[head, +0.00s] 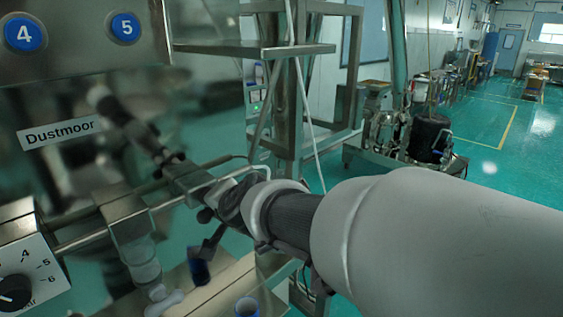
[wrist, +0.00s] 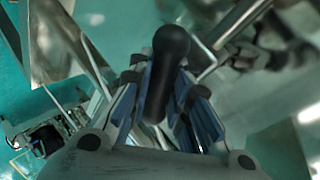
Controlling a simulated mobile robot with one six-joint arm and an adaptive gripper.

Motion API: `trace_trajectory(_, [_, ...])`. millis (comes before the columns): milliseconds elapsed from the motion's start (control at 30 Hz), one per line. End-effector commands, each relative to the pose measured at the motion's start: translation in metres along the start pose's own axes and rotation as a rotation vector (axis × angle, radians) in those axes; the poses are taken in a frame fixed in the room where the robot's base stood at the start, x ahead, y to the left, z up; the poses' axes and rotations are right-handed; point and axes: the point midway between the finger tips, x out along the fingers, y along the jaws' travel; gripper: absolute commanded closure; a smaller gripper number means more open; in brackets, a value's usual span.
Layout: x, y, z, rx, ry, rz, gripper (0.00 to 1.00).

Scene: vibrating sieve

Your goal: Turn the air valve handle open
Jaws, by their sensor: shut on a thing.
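The air valve handle (wrist: 170,48), a black lever with a rounded end, lies between the two fingers of my gripper (wrist: 165,100) in the wrist view. My gripper is shut on it, and the fingers hide part of its length. In the head view my gripper (head: 182,178) reaches in from the right to the front of the steel machine, beside a thin metal pipe. The handle cannot be made out clearly there, and the valve body is largely hidden by my gripper and wrist.
The steel panel (head: 60,200) with a Dustmoor label stands close on the left and mirrors my arm. A dial box (head: 30,265) is at lower left. A steel frame (head: 290,60) stands behind.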

Motion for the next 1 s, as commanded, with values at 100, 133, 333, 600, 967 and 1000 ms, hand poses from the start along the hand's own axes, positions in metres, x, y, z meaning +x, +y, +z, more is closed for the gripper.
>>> trace_trajectory(100, [0.0021, 0.0033, -0.0007, 0.088, -0.054, 0.0, 1.0])
trace_trajectory(133, [0.0021, 0.0033, -0.0007, 0.109, -0.067, 0.0, 1.0])
trace_trajectory(333, [0.002, 0.0034, -0.0002, 0.229, -0.149, 0.001, 1.0])
trace_trajectory(600, [0.0012, 0.0022, 0.0001, 0.331, -0.218, 0.001, 1.0])
trace_trajectory(967, [0.0006, 0.0013, 0.0008, 0.366, -0.245, 0.002, 1.0])
trace_trajectory(1000, [0.0005, 0.0013, 0.0008, 0.366, -0.246, 0.002, 1.0])
